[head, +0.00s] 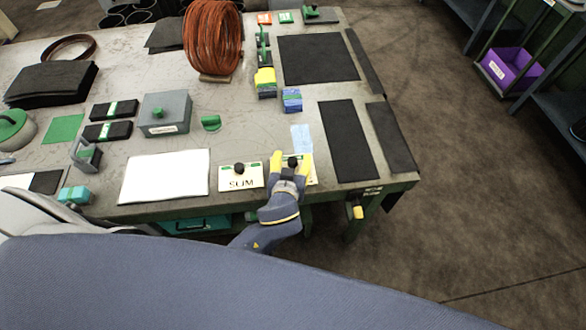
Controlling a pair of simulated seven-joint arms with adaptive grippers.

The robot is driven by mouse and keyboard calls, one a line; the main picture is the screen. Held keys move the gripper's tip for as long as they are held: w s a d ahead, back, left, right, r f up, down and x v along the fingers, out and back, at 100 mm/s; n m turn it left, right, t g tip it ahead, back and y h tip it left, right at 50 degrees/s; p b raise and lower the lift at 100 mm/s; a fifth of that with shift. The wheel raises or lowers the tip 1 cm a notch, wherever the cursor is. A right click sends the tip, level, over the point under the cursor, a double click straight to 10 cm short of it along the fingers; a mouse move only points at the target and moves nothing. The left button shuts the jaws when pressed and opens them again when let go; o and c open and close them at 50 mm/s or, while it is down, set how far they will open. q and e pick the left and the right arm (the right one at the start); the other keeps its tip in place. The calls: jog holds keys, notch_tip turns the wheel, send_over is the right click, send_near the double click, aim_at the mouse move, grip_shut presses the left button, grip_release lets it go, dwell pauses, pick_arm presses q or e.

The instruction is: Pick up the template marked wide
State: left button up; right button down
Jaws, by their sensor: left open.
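My left gripper (291,165) is at the front edge of the table, with its yellow-tipped fingers open. A dark knob (292,161) shows between the fingertips; I cannot tell whether they touch it. The knob belongs to a pale template (313,177) that is mostly hidden under the gripper, and its marking cannot be read. Just left of it lies a cream template marked SLIM (240,183), with a black knob on top. No marking "wide" is readable. My right gripper is not in view.
White sheets (165,177) lie left of the SLIM template. Black rubber sheets (347,140) lie to the right. A light blue piece (301,137) lies just behind the gripper. A grey box (166,113) and an orange coil (212,38) stand farther back.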

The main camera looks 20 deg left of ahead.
pick_arm(q)
grip_shut()
dwell(0.4)
jog(key=shift+r, duration=0.15)
